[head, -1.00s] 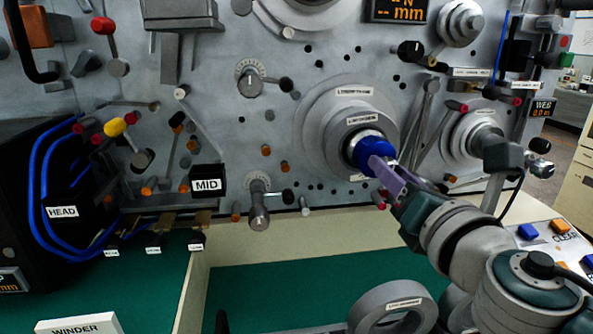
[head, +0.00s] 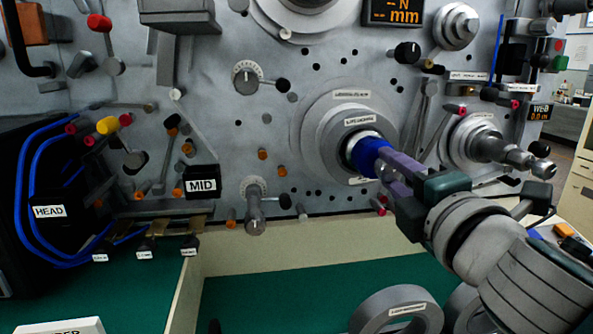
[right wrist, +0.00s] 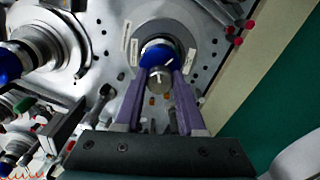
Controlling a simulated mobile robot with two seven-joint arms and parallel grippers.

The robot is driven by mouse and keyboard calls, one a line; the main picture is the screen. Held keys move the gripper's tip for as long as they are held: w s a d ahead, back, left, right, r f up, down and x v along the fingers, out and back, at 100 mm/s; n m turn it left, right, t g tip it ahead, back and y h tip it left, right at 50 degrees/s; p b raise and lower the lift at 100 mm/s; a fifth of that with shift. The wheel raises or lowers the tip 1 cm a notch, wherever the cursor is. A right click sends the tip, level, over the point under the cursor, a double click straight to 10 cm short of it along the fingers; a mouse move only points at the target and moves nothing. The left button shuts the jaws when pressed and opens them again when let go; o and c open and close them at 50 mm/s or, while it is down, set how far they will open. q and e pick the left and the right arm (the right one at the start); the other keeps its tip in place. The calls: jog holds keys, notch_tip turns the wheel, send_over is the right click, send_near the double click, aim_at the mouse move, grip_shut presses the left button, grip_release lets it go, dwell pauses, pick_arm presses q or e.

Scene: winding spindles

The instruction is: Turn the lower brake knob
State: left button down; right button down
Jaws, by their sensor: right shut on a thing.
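The lower brake knob (right wrist: 160,76) is a small silver knob with a white line, at the front of a blue hub. The blue hub (head: 368,156) sits in the middle of the lower grey spindle disc (head: 322,130) on the panel. It also shows in the right wrist view (right wrist: 158,54). My right gripper (head: 386,169) comes in from the lower right, and its purple fingers are shut on the knob, one on each side. The fingers hide much of the knob in the head view. My left gripper is not in view.
Two dial knobs, an upper one (head: 246,78) and a lower one (head: 255,208), are on the panel to the left. A second spindle (head: 490,145) juts out to the right of my gripper. Grey rings (head: 396,310) lie on the green surface below.

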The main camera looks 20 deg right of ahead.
jog(key=m, duration=0.4)
jog(key=shift+m, duration=0.3)
dwell(0.3)
jog(key=c, duration=0.5)
grip_release()
